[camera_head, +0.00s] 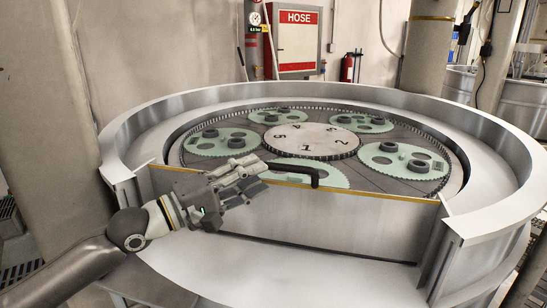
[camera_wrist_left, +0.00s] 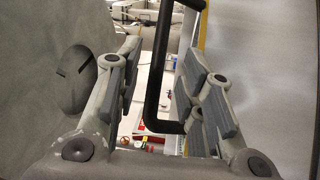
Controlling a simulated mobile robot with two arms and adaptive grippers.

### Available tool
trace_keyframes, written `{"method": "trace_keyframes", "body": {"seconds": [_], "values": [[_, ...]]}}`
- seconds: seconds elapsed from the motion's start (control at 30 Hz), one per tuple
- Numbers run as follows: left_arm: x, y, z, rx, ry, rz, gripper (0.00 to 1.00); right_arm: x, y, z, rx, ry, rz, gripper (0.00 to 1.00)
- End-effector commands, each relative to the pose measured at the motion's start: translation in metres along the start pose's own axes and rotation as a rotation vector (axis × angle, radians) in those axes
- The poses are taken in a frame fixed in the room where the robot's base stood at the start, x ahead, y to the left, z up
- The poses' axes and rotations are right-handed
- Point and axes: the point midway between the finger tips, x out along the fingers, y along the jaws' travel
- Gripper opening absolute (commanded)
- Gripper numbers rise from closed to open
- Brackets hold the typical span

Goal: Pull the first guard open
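The guard (camera_head: 340,222) is a grey metal panel with a gold top edge, closing the front gap of the round lapping machine's rim. A black bar handle (camera_head: 300,168) sits at its top edge; it also shows in the left wrist view (camera_wrist_left: 153,85). My left gripper (camera_head: 250,172) is at the handle's left end. In the left wrist view the fingers (camera_wrist_left: 160,92) stand apart on either side of the handle, with gaps visible, so the gripper is open around it. My right gripper is in neither view.
The machine's white rim (camera_head: 490,130) surrounds a dark plate with several green toothed carriers (camera_head: 405,160) and a numbered centre disc (camera_head: 310,140). A thick grey column (camera_head: 45,130) stands at the left. A red hose cabinet (camera_head: 297,40) is on the back wall.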

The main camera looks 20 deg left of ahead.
Motion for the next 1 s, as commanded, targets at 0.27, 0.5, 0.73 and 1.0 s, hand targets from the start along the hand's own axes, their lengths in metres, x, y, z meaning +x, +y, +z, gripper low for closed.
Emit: {"method": "trace_keyframes", "body": {"seconds": [0.27, 0.5, 0.73, 1.0], "values": [[0.037, 0.004, -0.001, -0.002, 0.001, 0.003, 0.35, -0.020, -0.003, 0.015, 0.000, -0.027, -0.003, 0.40], [0.053, 0.000, 0.000, 0.000, 0.001, -0.001, 0.35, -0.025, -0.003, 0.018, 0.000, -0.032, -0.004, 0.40], [0.054, -0.001, 0.000, 0.001, 0.000, -0.001, 0.35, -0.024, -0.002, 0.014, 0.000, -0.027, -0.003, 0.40], [0.054, 0.000, 0.000, 0.000, 0.001, -0.001, 0.10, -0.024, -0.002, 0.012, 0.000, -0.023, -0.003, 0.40]]}}
